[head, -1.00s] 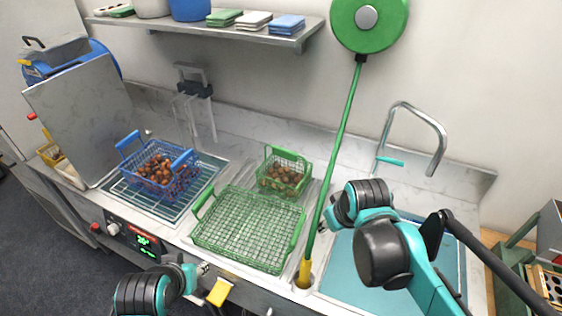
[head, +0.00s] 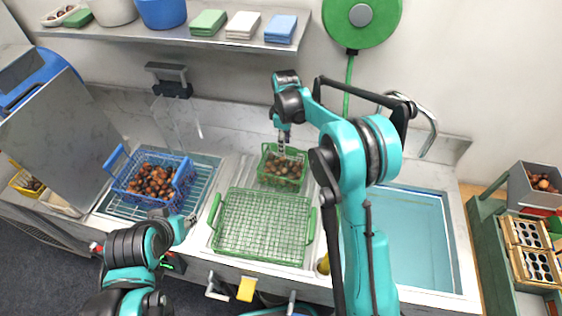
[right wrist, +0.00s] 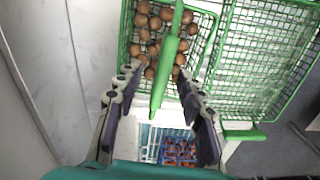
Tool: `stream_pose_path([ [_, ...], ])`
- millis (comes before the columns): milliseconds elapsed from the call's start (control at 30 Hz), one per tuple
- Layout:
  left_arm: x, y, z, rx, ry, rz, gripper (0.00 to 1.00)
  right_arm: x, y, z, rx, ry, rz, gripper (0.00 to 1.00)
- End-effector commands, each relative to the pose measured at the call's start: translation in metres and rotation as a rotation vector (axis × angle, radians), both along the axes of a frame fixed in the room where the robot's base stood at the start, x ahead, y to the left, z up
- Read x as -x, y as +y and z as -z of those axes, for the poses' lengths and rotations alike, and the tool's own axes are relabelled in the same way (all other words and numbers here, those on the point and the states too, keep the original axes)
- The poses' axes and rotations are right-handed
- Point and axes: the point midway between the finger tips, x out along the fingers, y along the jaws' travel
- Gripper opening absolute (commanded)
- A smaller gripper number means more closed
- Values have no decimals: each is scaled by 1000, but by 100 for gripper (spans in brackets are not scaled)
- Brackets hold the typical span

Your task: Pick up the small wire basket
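The small green wire basket (head: 275,182) holds several chestnuts and stands at the back of the counter. Its green bar handle (right wrist: 166,68) crosses above it in the right wrist view. My right gripper (head: 281,152) points down over the basket. In the right wrist view its fingers (right wrist: 160,78) are spread, one on each side of the handle, with clear gaps between. It is open and holds nothing; how far the tips are above or below the handle is hard to judge. My left gripper (head: 190,220) is low at the front, near the blue basket; its fingers are too small to read.
A larger, empty green wire basket (head: 262,222) stands just in front of the small one. A blue wire basket (head: 125,187) with chestnuts is at the left. A teal basin (head: 412,240) lies at the right, and a shelf (head: 185,36) runs above.

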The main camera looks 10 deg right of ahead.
Motion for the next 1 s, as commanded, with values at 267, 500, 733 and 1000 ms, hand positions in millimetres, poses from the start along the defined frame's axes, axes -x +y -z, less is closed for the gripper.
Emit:
stream_pose_path([
  [267, 0, 0, 7, 0, 0, 0, 40, 1, 2, 35, 0, -1, 1, 39],
  [500, 0, 0, 11, 0, 0, 0, 40, 2, 3, 69, 0, -1, 2, 39],
  [733, 0, 0, 11, 0, 0, 0, 40, 2, 3, 73, -1, -3, 2, 39],
  [1000, 0, 0, 11, 0, 0, 0, 40, 2, 3, 73, -1, -3, 2, 0],
])
